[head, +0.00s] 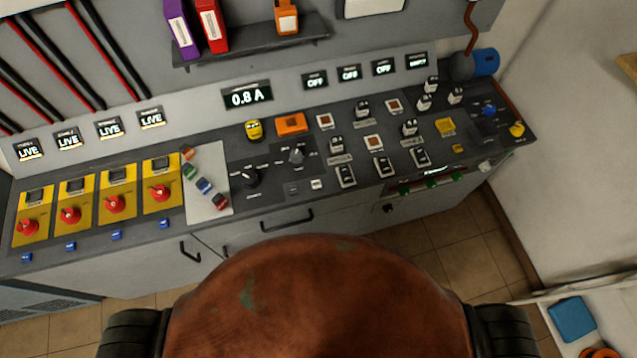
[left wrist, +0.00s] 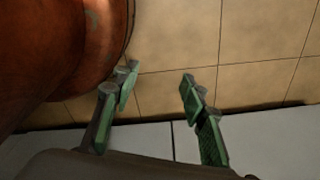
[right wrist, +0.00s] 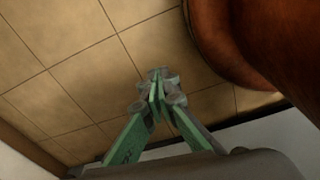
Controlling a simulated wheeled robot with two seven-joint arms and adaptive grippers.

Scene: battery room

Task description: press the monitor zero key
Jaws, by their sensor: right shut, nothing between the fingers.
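A lit monitor display (head: 247,95) reading 0.8 A sits on the upright panel behind the control desk (head: 262,215). Below it on the desk are a dark square key (head: 293,189) and a white key (head: 316,184) side by side, near a black rotary knob (head: 250,178). Their labels are too small to read, so I cannot tell which is the monitor zero key. My left gripper (left wrist: 160,75) is open and empty above the tiled floor. My right gripper (right wrist: 160,80) is shut and empty, also over floor. Neither gripper shows in the head view.
Yellow plates with red rotary switches (head: 115,203) fill the desk's left. A grey plate with coloured pieces (head: 208,208) lies beside them. Rocker switches (head: 383,166) crowd the right, with a yellow mushroom button (head: 254,130) behind. A shelf (head: 250,50) overhangs the back.

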